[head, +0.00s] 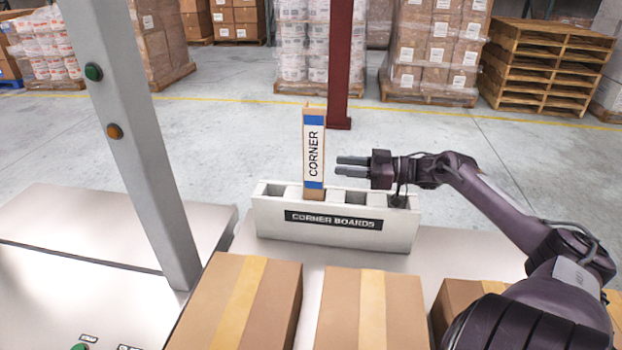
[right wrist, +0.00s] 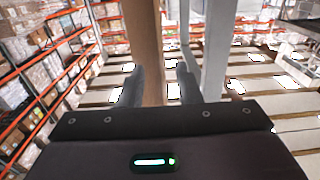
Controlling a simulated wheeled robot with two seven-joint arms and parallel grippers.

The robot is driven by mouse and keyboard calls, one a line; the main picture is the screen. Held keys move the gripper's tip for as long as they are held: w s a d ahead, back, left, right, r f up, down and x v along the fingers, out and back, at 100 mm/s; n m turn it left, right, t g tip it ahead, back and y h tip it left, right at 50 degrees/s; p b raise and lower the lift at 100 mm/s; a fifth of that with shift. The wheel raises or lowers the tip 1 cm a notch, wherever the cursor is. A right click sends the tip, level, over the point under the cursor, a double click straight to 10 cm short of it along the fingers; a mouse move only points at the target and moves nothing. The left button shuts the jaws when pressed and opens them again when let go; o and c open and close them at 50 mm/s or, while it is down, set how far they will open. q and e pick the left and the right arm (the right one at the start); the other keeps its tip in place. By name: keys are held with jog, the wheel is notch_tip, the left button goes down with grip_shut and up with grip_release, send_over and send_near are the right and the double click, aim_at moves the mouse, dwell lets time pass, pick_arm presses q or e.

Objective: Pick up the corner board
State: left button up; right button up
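The corner board (head: 314,150) is a tall tan strip with blue bands and a white "CORNER" label. It stands upright in a slot of the pale holder (head: 268,222) marked "CORNER BOARDS". My right gripper (head: 342,166) is open, with its fingers pointing left at the board. In the head view the fingertips end just right of the board, apart from it. In the right wrist view the corner board (right wrist: 146,45) rises ahead of the open fingers (right wrist: 157,68), left of the middle of their gap. The board's lower end is hidden in the slot. My left gripper is not in view.
Other holder slots look empty. Cardboard boxes (head: 237,303) with tape stand in front on the metal surface (head: 468,258). A grey post (head: 140,150) with buttons rises at left. A dark red column (head: 340,65) and wrapped pallets stand behind on open floor.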

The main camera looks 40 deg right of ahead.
aim_at(319, 163)
jog(key=shift+x, duration=3.5)
jog(key=shift+s, duration=0.1)
jog(key=shift+c, duration=0.3)
grip_shut()
